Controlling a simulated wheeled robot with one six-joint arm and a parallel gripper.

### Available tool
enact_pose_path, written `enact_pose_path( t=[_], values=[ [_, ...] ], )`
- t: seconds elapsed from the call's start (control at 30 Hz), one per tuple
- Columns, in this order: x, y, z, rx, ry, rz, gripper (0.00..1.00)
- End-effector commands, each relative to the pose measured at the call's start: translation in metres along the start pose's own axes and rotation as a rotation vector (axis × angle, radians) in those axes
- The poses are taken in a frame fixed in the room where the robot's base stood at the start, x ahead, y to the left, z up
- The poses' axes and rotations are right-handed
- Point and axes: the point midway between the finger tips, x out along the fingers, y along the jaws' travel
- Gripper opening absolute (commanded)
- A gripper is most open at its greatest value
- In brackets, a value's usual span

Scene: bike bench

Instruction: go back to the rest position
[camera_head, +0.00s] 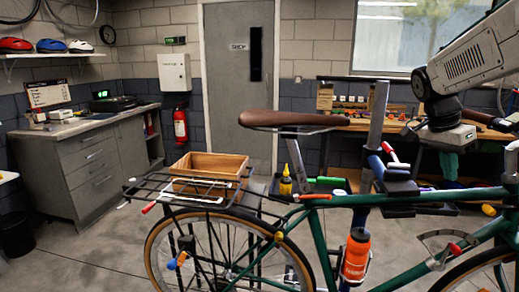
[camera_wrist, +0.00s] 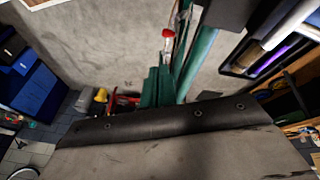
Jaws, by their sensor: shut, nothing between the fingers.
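My arm reaches in from the upper right of the head view and bends down. My gripper (camera_head: 447,142) is at its lower end, over the right side of the bike, behind the clamp area in the picture. It is shut and empty; its fingertips are hard to make out. The green bike (camera_head: 318,240) stands across the front, with a brown saddle (camera_head: 290,119) and a rear rack (camera_head: 195,190). In the wrist view, a dark bolted edge and a grey surface fill the lower part, with green tubes (camera_wrist: 197,60) beyond.
A wooden box (camera_head: 212,165) sits at the rack. An orange bottle (camera_head: 356,255) is on the frame. A workbench stands behind at the right, below the window. A grey cabinet (camera_head: 95,165) stands at the left. Bare floor shows between the cabinet and the bike.

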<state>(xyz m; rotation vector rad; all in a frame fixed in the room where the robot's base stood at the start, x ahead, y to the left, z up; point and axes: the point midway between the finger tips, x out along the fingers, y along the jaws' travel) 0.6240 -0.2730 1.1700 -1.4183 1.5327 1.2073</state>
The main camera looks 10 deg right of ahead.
Motion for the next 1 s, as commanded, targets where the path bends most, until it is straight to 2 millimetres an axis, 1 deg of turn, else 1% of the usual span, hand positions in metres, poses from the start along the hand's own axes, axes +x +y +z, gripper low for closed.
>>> enact_pose_path(
  t=[0.03, 0.07, 0.1, 0.17, 0.2, 0.27, 0.3, 0.37, 0.4, 0.5, 0.6, 0.7, 0.87, 1.0],
  values=[
    [0.004, 0.010, 0.018, -0.126, -0.028, -0.006, 0.00],
    [0.006, 0.016, 0.030, -0.217, -0.046, -0.016, 0.00],
    [0.007, 0.026, 0.049, -0.340, -0.067, -0.034, 0.00],
    [0.007, 0.042, 0.079, -0.527, -0.094, -0.069, 0.00],
    [0.007, 0.054, 0.101, -0.655, -0.108, -0.100, 0.00],
    [0.008, 0.073, 0.132, -0.834, -0.121, -0.148, 0.00],
    [0.009, 0.086, 0.152, -0.942, -0.125, -0.181, 0.00],
    [0.012, 0.104, 0.179, -1.086, -0.126, -0.230, 0.00],
    [0.015, 0.117, 0.196, -1.173, -0.124, -0.262, 0.00],
    [0.021, 0.144, 0.231, -1.335, -0.110, -0.336, 0.00],
    [0.026, 0.164, 0.253, -1.411, -0.092, -0.390, 0.00],
    [0.026, 0.176, 0.265, -1.436, -0.069, -0.423, 0.00],
    [0.018, 0.180, 0.269, -1.459, -0.034, -0.454, 0.00],
    [0.018, 0.180, 0.270, -1.461, -0.035, -0.453, 0.00]
  ],
)
